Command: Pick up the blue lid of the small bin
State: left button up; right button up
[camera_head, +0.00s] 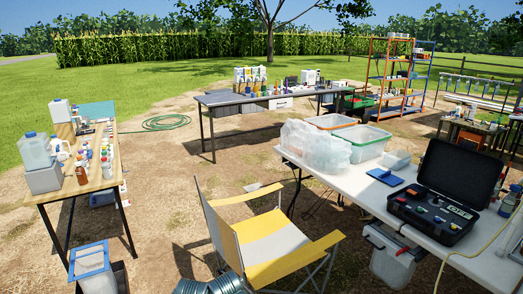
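A flat blue lid (385,177) lies on the white folding table (345,185) at the right. A small white bin (396,159) stands just behind it and looks open at the top. The lid lies apart from the bin, with bare table around it. Neither of my grippers shows in the head view, so I cannot see what they hold.
An open black case (435,207) stands right of the lid. A yellow folding chair (268,240) stands before the table. Dirt ground lies open at centre left.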

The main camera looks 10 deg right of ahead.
aim_at(391, 179)
jog(key=i+l+z, duration=0.15)
jog(key=i+z, duration=0.25)
jog(key=i+l+z, duration=0.1)
jog(key=i+z, duration=0.15)
jog(key=z, duration=0.15)
jog(key=i+z, duration=0.4)
jog(key=i+l, duration=0.15)
jog(key=i, duration=0.3)
jog(key=i+l+z, duration=0.1)
jog(key=i, duration=0.4)
jog(key=i+l, duration=0.65)
jog(key=l, duration=0.15)
